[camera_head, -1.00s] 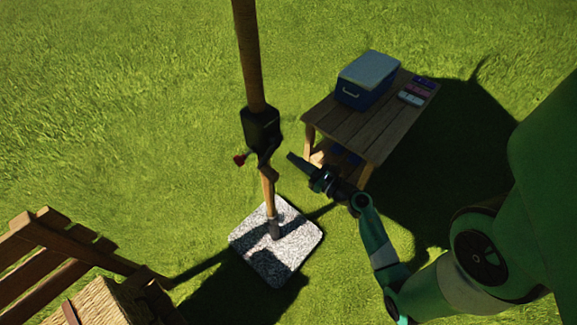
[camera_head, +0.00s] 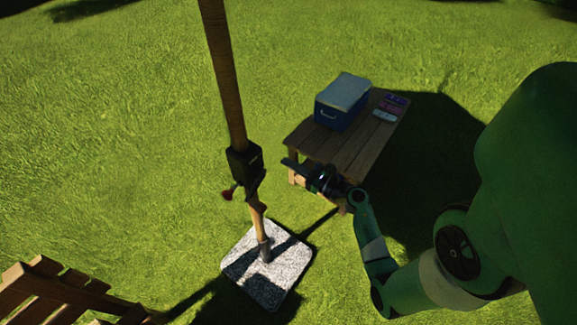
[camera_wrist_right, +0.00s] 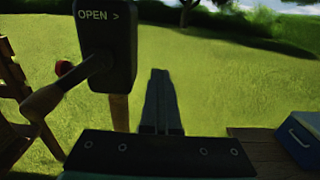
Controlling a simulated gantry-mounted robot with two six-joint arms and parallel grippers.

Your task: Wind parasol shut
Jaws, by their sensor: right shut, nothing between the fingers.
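The parasol's wooden pole (camera_head: 222,75) rises from a speckled stone base (camera_head: 268,268) on the grass. A black crank housing (camera_head: 244,163) sits on the pole, with a red knob (camera_head: 228,194) at its lower left. My left gripper is not in view. The canopy is out of view.
A low wooden table (camera_head: 350,150) stands right of the pole, behind my right gripper, with a blue cooler (camera_head: 342,103) and small packets (camera_head: 390,107) on it. Slatted wooden furniture (camera_head: 60,292) is at the lower left. Open grass lies left of the pole.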

